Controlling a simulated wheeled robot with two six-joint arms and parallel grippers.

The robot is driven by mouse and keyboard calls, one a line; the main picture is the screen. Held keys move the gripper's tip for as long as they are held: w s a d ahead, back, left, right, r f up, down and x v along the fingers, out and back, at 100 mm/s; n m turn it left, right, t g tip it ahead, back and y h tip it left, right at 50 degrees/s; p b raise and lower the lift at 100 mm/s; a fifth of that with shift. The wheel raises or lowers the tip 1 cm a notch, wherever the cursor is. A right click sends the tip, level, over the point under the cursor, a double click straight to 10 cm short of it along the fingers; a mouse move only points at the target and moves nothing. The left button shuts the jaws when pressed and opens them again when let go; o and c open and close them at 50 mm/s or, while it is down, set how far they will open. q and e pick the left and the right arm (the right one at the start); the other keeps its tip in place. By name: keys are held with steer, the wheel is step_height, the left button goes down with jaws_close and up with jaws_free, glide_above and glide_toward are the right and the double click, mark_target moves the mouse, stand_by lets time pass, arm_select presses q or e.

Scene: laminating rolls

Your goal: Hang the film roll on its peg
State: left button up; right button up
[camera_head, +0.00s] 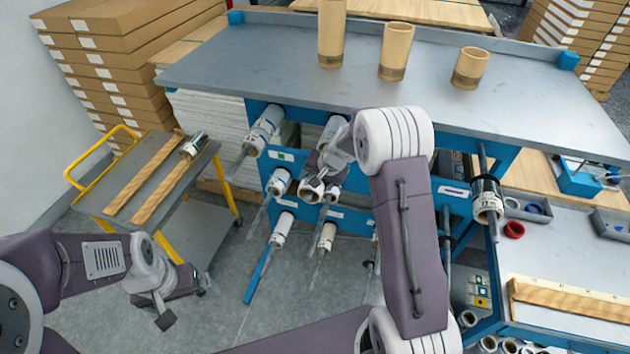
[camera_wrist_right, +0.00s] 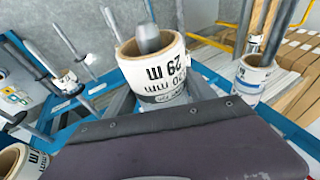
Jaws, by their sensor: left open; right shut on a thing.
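The film roll (camera_wrist_right: 160,85) is a white labelled cylinder with a brown core. In the right wrist view it stands just beyond the dark body of my right gripper, with the grey end of a peg (camera_wrist_right: 147,38) showing inside its core opening. In the head view my right gripper (camera_head: 318,178) is at the blue rack, shut on a roll (camera_head: 311,193); its fingers are mostly hidden. I cannot tell how far the peg runs through the core. My left gripper (camera_head: 180,302) is open and empty, low on the left, away from the rack.
The blue rack (camera_head: 345,190) carries several other rolls on pegs close around, including one at right (camera_head: 487,198). A grey bench (camera_head: 285,60) with brown cores (camera_head: 396,50) lies above. A yellow-handled cart (camera_head: 125,178) stands left. Open floor (camera_head: 320,290) lies in front.

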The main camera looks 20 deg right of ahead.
steer(key=o, duration=1.6)
steer(key=b+v, duration=0.1)
steer(key=v, duration=0.8)
steer(key=shift+s+b, duration=0.1)
steer(key=shift+b, duration=0.2)
